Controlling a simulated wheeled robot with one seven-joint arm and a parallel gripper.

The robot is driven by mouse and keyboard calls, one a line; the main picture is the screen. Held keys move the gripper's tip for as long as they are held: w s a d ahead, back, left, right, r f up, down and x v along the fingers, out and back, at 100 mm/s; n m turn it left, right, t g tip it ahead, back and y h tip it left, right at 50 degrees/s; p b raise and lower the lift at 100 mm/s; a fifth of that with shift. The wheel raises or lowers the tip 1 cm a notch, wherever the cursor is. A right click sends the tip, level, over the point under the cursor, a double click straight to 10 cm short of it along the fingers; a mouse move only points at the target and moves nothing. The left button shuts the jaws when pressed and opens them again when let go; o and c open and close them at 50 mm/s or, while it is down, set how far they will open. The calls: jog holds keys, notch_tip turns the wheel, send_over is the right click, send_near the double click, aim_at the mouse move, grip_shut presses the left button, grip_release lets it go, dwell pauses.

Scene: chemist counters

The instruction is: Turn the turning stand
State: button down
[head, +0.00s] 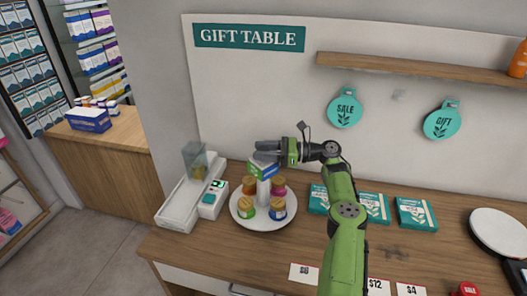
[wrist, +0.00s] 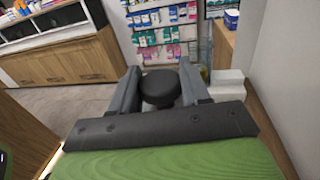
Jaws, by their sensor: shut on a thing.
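The turning stand (head: 263,226) is a round white plate on the wooden counter, with several small jars (head: 278,209) around its white central post (head: 263,192). A green, white and blue piece (head: 263,165) shows at the top of the post. My gripper (head: 264,147) is above the stand's middle. In the wrist view, its two grey fingers are on either side of a round black knob (wrist: 160,86) and are shut on it. The head view hides the knob behind the gripper.
A white tray (head: 176,211) and a small device with a green screen (head: 212,198) stand left of the plate. Teal packets (head: 416,214) lie to the right. A round white-topped object (head: 497,229) is farther right. A wooden shelf (head: 420,67) runs along the back wall.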

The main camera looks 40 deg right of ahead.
jog(key=c, duration=0.6)
grip_release()
jog(key=shift+r, duration=0.15)
jog(key=shift+v, duration=3.75)
